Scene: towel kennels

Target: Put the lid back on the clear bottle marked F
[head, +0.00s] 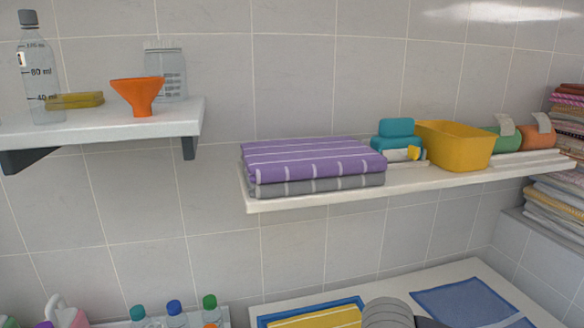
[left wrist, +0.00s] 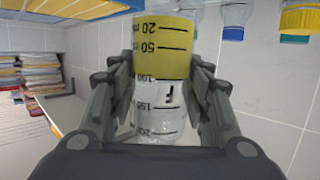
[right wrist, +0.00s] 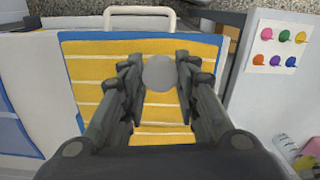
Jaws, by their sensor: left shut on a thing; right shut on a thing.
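The clear bottle marked F (left wrist: 160,92) fills the middle of the left wrist view, with yellow liquid in its upper part in the picture. My left gripper (left wrist: 163,95) is shut on it, one finger on each side. The bottle's mouth is hidden behind the gripper body. My right gripper (right wrist: 160,80) is shut on a round grey piece (right wrist: 160,72), which looks like the lid, above a yellow striped towel (right wrist: 150,108). Neither the bottle F nor the lid can be made out in the head view.
A wall shelf (head: 110,128) holds another clear bottle (head: 40,85) with a grey cap and an orange funnel (head: 138,95). A second shelf (head: 320,200) carries purple towels (head: 310,160) and a yellow bin (head: 455,145). Capped bottles (head: 175,312) stand low at left.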

